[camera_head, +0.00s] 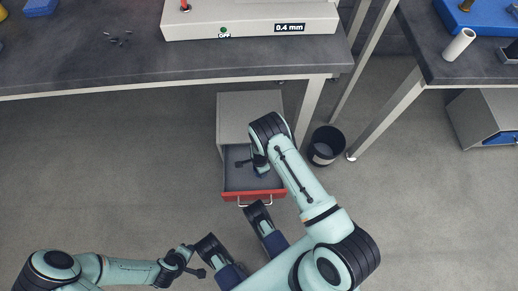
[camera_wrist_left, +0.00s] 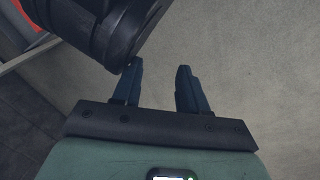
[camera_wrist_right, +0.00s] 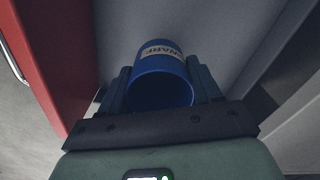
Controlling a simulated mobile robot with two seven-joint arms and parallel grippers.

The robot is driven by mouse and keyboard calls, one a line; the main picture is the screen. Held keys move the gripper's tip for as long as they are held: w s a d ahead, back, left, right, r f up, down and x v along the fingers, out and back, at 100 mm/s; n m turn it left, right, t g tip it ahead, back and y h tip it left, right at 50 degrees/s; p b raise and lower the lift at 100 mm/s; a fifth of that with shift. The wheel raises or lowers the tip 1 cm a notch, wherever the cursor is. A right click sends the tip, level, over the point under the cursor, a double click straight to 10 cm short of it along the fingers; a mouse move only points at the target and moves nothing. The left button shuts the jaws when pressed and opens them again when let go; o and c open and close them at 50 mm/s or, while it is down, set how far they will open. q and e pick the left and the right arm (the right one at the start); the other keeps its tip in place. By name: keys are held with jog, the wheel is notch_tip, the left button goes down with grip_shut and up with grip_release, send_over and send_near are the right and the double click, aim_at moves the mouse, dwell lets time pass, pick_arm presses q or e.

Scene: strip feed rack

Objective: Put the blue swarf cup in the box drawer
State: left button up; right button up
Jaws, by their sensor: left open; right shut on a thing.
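The blue swarf cup (camera_wrist_right: 158,65) is between the fingers of my right gripper (camera_wrist_right: 162,88), which is shut on it. Its pale label shows and its open mouth faces the wrist camera. The box drawer (camera_head: 240,196) is pulled out, with a red front and a grey inside. My right gripper (camera_head: 254,165) is within the drawer's outline, and the arm hides most of the cup in the head view. I cannot tell whether the cup touches the drawer floor. My left gripper (camera_head: 194,262) is open and empty at the lower left, also in the left wrist view (camera_wrist_left: 160,75).
The drawer's grey cabinet (camera_head: 235,105) stands under the workbench (camera_head: 130,65). A black bin (camera_head: 327,145) stands on the floor to its right, near the bench legs. A second bench (camera_head: 430,65) is at the upper right. The floor left of the drawer is clear.

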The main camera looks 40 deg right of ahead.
notch_tip(320, 180, down, 4)
jog(key=shift+r+b, duration=0.25)
jog(key=shift+b, duration=0.4)
jog(key=shift+f, duration=0.35)
pick_arm(q)
jog(key=s, duration=0.1)
jog(key=s+f, duration=0.1)
jog(key=s+f+g, duration=0.1)
jog(key=shift+a+f, duration=0.1)
jog(key=shift+a, duration=0.15)
jog(key=shift+f, duration=0.1)
pick_arm(e)
jog(key=shift+f, duration=0.15)
jog(key=o, duration=1.1)
jog(key=shift+c, duration=0.2)
pick_arm(q)
jog(key=shift+s+f, duration=0.15)
jog(key=shift+s, duration=0.15)
